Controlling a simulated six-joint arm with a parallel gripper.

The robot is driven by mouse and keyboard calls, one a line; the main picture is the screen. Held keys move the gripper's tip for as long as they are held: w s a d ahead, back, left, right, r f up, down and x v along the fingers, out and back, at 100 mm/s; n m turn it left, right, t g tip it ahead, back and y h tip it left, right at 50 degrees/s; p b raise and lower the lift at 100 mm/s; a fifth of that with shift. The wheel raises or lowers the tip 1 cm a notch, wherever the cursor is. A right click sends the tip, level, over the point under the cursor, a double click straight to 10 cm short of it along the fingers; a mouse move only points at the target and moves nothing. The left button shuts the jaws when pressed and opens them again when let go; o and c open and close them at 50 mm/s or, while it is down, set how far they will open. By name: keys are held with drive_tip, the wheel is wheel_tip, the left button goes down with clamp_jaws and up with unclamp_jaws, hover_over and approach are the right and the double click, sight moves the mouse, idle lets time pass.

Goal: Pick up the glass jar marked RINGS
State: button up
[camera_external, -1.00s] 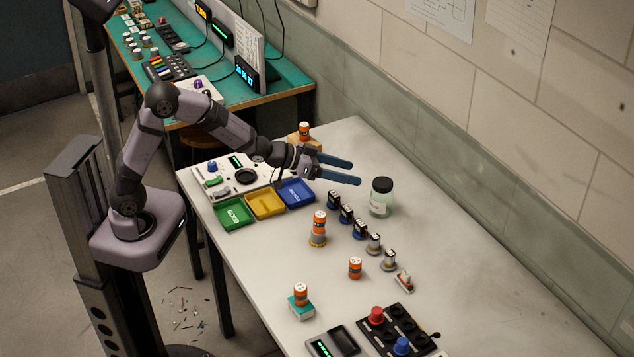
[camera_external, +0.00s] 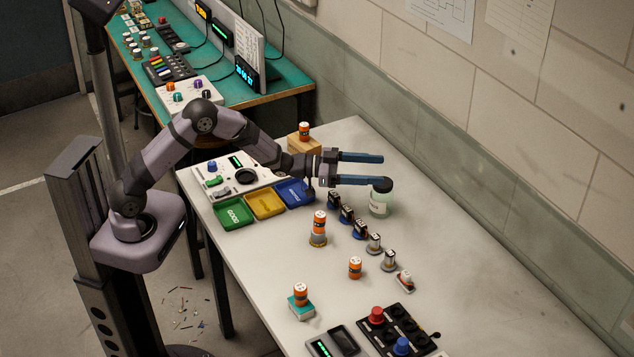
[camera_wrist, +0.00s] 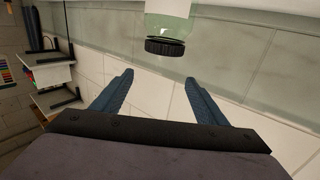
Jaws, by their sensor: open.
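My gripper (camera_external: 385,171) is open and empty. Its blue fingers reach out level toward the jar at about lid height, and one fingertip overlaps the lid in the external view. In the wrist view the jar (camera_wrist: 167,24) appears upside down, lid toward me, ahead of and roughly centred between the open fingertips (camera_wrist: 159,82). I cannot tell from the external view whether a finger touches it.
A row of small servos (camera_external: 347,214) stands just in front of the jar. Green, yellow and blue trays (camera_external: 264,204) lie below my arm. An orange bottle stands on a wooden block (camera_external: 304,146). More orange bottles (camera_external: 318,224) stand nearer. The wall is behind the jar.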

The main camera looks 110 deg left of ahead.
sight(382, 198)
drive_tip(key=f, duration=0.1)
drive_tip(key=w+f+p, duration=0.1)
drive_tip(key=f, duration=0.1)
drive_tip(key=f+p, duration=0.1)
drive_tip(key=shift+w+a+f, duration=0.15)
drive_tip(key=shift+w+f, duration=0.1)
drive_tip(key=shift+w, duration=0.1)
drive_tip(key=shift+w+a+f, duration=0.1)
drive_tip(key=shift+w+a, duration=0.05)
drive_tip(key=shift+w, duration=0.5)
drive_tip(key=c, duration=1.6)
